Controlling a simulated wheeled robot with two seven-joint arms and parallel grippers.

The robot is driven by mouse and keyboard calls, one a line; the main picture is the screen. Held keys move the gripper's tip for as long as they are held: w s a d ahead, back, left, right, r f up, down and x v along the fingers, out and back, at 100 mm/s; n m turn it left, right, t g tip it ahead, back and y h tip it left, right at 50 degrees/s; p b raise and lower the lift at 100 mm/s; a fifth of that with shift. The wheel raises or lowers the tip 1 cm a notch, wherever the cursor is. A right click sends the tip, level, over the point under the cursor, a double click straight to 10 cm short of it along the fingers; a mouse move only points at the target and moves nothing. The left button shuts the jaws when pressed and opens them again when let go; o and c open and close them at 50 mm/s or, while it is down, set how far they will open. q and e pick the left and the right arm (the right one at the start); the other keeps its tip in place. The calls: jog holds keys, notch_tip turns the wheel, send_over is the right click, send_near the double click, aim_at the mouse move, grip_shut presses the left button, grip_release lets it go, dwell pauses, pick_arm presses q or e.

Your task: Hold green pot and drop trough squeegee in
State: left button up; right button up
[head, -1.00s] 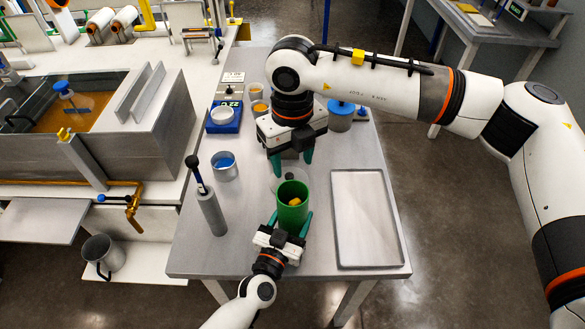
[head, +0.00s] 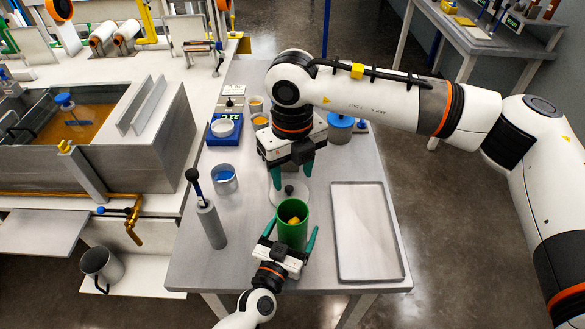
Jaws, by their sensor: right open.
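The green pot (head: 291,236) stands upright near the table's front edge. A yellow-orange piece (head: 294,220) shows inside it; its lower part is hidden and I cannot tell if it is the trough squeegee. My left gripper (head: 292,232) is at the pot's near side, with one teal finger on each side of it. The fingers look spread, with a gap at the right one. My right gripper (head: 291,175) is open and empty, pointing down just behind the pot, over a pale round disc with a dark knob (head: 289,190).
A grey tray (head: 338,235) lies right of the pot. A grey cylinder with a dark-topped handle (head: 211,225) and a metal cup with blue contents (head: 224,180) stand left. A blue scale (head: 223,131), small cups and a blue-lidded jar (head: 340,130) are farther back.

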pick_arm(q)
jog(key=v, duration=1.2)
